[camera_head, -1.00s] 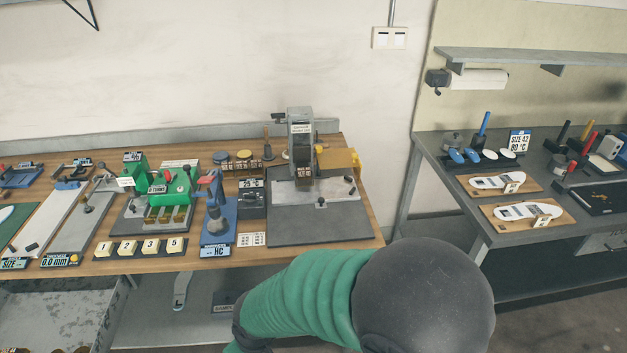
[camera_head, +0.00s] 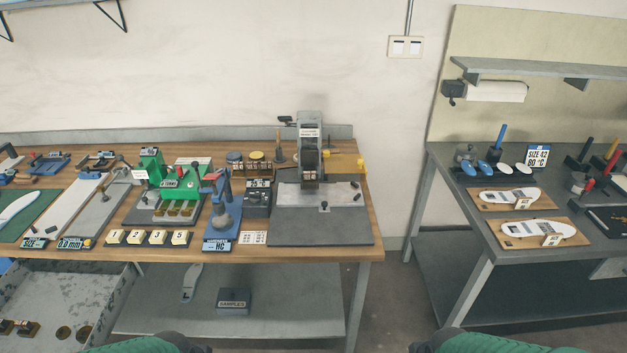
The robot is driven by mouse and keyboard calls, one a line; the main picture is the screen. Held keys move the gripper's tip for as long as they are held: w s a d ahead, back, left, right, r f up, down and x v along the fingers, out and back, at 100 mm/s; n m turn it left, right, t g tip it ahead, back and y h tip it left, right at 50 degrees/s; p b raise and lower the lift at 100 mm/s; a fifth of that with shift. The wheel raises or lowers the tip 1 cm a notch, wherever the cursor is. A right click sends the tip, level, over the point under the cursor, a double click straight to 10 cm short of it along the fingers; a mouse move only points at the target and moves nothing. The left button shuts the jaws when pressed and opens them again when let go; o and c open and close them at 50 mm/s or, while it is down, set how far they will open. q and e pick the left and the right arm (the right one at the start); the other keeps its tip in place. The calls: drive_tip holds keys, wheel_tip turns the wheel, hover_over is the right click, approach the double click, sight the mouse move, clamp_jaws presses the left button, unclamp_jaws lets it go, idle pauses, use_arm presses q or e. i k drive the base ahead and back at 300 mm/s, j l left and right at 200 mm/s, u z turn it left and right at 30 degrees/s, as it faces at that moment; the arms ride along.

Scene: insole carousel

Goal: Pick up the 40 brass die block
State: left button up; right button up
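I cannot pick out a block readably marked 40 at this size. Small brass-coloured blocks (camera_head: 176,208) sit in the front of the green machine (camera_head: 182,183) on the wooden bench. A row of small dark and brass pieces (camera_head: 246,169) lies below two round tins behind it. More brass-coloured pieces (camera_head: 24,327) lie in the grey tray (camera_head: 95,290) at lower left, partly cut off by the picture edge. Neither of my grippers is in view. Only parts of my green-sleeved arms show at the bottom edge.
A grey press (camera_head: 310,150) on a dark plate stands at the right of the wooden bench (camera_head: 372,240). A blue hand press (camera_head: 222,210) stands left of it. A grey table (camera_head: 500,262) with insoles on boards is at right. Floor shows between the benches.

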sight(308, 176)
drive_tip(key=i+l+u, duration=0.1)
drive_tip(key=i+u, duration=0.2)
drive_tip(key=i, duration=0.2)
drive_tip(key=i+l+u, duration=0.3)
drive_tip(key=i, duration=0.2)
drive_tip(key=i+j, duration=0.05)
drive_tip(key=j, duration=0.05)
